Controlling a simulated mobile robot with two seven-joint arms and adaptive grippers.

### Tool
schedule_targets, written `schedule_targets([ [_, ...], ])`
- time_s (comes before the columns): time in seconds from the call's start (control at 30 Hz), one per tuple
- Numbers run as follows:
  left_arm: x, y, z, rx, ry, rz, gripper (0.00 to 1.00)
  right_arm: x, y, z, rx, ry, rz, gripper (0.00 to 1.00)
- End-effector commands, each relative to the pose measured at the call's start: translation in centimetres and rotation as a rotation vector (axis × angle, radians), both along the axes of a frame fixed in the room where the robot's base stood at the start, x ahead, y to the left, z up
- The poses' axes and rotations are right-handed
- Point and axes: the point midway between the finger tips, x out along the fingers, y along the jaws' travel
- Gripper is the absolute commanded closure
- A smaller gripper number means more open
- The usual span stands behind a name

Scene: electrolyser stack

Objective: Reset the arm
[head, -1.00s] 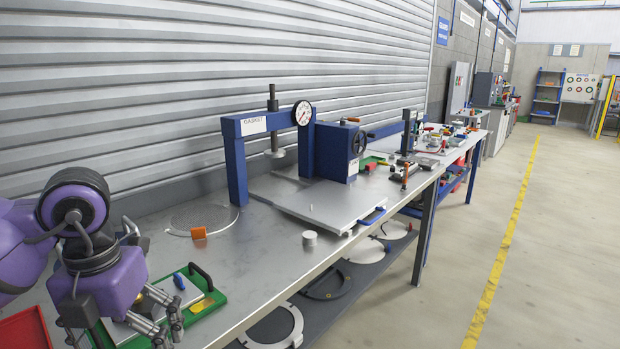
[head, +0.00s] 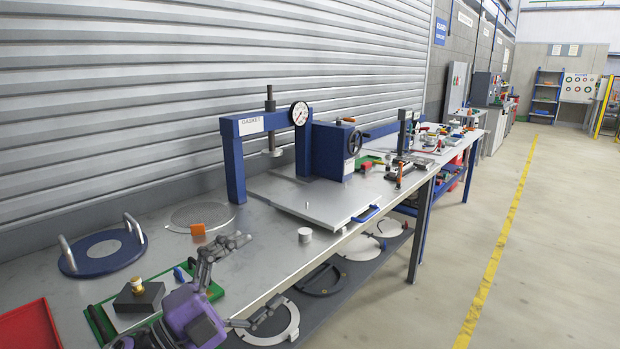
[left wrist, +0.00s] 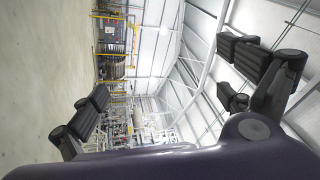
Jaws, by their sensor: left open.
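My left gripper (head: 262,270) is in the lower middle of the head view, at the front edge of the steel bench (head: 262,232). Its purple wrist is low in the picture and its two dark fingers are spread wide, with nothing between them. The left wrist view also shows the gripper (left wrist: 168,88) open and empty, with the hall and roof beams beyond its fingers. The wrist overlaps part of the green tray (head: 107,327) in the picture. I cannot tell the exact height above the bench. My right gripper is in neither view.
A blue disc with two handles (head: 76,266), a dark block with a brass knob (head: 140,301), an orange block (head: 198,230) and a white cylinder (head: 305,235) are nearby. The blue gasket press (head: 233,168) stands behind. A red tray (head: 30,328) is at left. Open floor lies right.

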Motion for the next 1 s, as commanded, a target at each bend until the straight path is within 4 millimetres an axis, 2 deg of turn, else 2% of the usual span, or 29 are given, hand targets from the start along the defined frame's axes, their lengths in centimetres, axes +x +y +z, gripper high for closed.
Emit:
schedule_targets([
  [0.03,0.7,2.0,-3.2,-0.083,0.116,0.103,0.04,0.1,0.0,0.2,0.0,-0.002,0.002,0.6],
  [0.13,1.0,5.5,-10.1,-0.194,0.33,0.282,0.04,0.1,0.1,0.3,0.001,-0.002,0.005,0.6],
  [0.27,-1.4,8.8,-19.3,-0.295,0.593,0.464,0.04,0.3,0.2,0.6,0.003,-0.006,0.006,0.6],
  [0.3,-2.6,9.5,-22.0,-0.32,0.671,0.514,0.04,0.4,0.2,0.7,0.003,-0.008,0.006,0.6],
  [0.4,-6.5,10.8,-28.5,-0.383,0.861,0.62,0.04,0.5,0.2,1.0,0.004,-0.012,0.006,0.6],
  [0.47,-9.5,11.2,-32.0,-0.423,0.972,0.677,0.04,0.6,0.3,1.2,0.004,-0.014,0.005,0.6],
  [0.5,-11.6,11.3,-34.3,-0.452,1.045,0.712,0.04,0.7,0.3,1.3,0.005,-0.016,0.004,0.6],
  [0.57,-15.1,11.4,-37.4,-0.497,1.15,0.763,0.04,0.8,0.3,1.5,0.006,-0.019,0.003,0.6],
  [0.6,-17.5,11.3,-39.2,-0.531,1.215,0.794,0.04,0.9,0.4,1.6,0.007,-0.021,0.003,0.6],
  [0.7,-23.4,10.8,-42.5,-0.62,1.341,0.863,0.04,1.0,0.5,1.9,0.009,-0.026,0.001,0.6],
  [0.8,-28.1,10.5,-44.4,-0.671,1.415,0.925,0.04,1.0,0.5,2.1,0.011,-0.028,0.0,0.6],
  [0.9,-31.3,10.4,-45.4,-0.693,1.458,0.966,0.04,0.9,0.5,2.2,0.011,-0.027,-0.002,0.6],
  [1.0,-31.8,10.4,-45.5,-0.694,1.464,0.972,0.04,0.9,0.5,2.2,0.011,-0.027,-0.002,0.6],
])
